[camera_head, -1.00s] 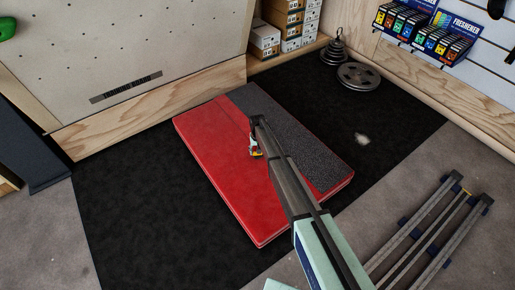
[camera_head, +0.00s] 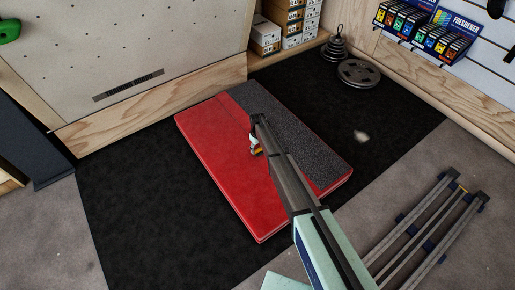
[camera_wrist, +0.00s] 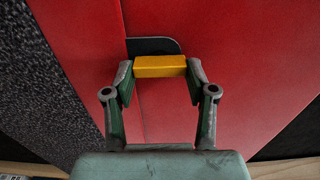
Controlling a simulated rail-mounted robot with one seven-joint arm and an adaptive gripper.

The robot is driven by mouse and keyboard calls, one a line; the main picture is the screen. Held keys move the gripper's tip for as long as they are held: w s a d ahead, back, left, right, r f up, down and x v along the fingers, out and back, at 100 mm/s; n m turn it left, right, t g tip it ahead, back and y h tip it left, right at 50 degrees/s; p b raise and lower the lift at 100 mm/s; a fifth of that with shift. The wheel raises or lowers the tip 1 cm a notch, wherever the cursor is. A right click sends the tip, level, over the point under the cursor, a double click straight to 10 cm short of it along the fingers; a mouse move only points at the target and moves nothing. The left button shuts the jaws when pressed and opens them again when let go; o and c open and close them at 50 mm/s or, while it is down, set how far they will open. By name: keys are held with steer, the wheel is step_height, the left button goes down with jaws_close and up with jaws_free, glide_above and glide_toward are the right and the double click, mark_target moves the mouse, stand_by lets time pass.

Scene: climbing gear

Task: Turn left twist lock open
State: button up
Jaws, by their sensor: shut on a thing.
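The twist lock (camera_wrist: 160,66) shows as a yellow block in the wrist view, between my fingertips. A dark rounded plate (camera_wrist: 153,46) lies just beyond it on the red surface. My gripper (camera_head: 257,151) is over the red and grey pad in the head view, with a small yellow spot at its tip. In the wrist view my gripper (camera_wrist: 161,68) is shut on the yellow block, one finger on each side. The lock's underside and its angle on the pad are hard to tell. No second lock shows.
The red and grey pad (camera_head: 225,170) lies on a black mat (camera_head: 120,215). A wooden training board (camera_head: 130,60) stands behind left. Weight plates (camera_head: 358,73) lie at the back right. A grey metal frame (camera_head: 430,230) is on the floor at right.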

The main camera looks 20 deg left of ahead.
steer(key=o, duration=1.2)
steer(key=shift+f, duration=0.1)
steer(key=shift+c, duration=0.2)
step_height(320, 180, up, 12)
